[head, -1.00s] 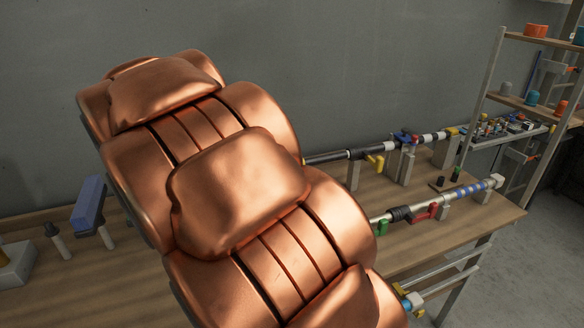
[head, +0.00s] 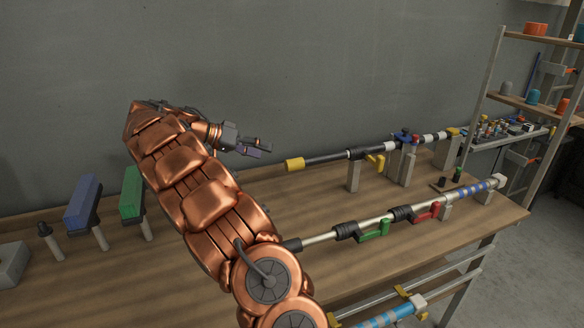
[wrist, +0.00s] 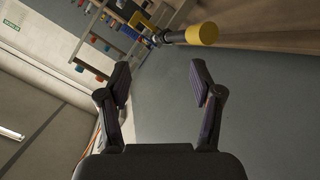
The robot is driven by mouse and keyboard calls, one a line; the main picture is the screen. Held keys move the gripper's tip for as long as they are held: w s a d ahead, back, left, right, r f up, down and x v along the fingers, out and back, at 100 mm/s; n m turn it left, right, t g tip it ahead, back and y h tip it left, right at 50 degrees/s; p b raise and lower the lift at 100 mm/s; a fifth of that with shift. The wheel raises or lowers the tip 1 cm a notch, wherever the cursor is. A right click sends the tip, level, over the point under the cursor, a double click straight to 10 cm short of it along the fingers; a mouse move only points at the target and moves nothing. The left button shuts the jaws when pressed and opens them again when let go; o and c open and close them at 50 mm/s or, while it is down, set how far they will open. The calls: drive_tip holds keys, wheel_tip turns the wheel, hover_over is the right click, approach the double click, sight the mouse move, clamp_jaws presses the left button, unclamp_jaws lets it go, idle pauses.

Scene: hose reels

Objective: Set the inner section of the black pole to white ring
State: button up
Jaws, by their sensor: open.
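The black pole (head: 328,158) lies level on grey supports along the back of the bench, with a yellow end cap (head: 294,164) at its left end. A white ring (head: 428,138) shows on the section toward the right end. My gripper (head: 266,147) is open and empty, left of and above the yellow cap, apart from it. In the wrist view my gripper (wrist: 160,85) has its fingers spread, and the yellow cap (wrist: 201,34) is ahead of them.
A second pole (head: 320,237) with green and red levers and blue bands lies nearer on the bench (head: 420,243). A blue-banded pole (head: 390,318) is lower at front. Blue (head: 84,204) and green (head: 131,193) blocks stand at left. A shelf (head: 530,105) is at right; a wall is behind.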

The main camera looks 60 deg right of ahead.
sight(286, 162)
drive_tip(key=w+d+f+m, duration=0.1)
drive_tip(key=d+f+m, duration=0.1)
drive_tip(key=w+d+f+m+b, duration=0.1)
drive_tip(key=d+f+m, duration=0.1)
drive_tip(key=d+f, duration=0.1)
drive_tip(key=w+d+f+m+g, duration=0.1)
drive_tip(key=d+f, duration=0.1)
drive_tip(key=d, duration=0.1)
drive_tip(key=shift+f+m, duration=0.3)
drive_tip(key=shift+m, duration=0.1)
drive_tip(key=x, duration=0.3)
drive_tip(key=p+x, duration=0.1)
drive_tip(key=x, duration=0.2)
drive_tip(key=shift+s+d+r, duration=0.1)
drive_tip(key=shift+r, duration=0.1)
drive_tip(key=shift+p+x, duration=0.35)
drive_tip(key=shift+x, duration=0.55)
clamp_jaws()
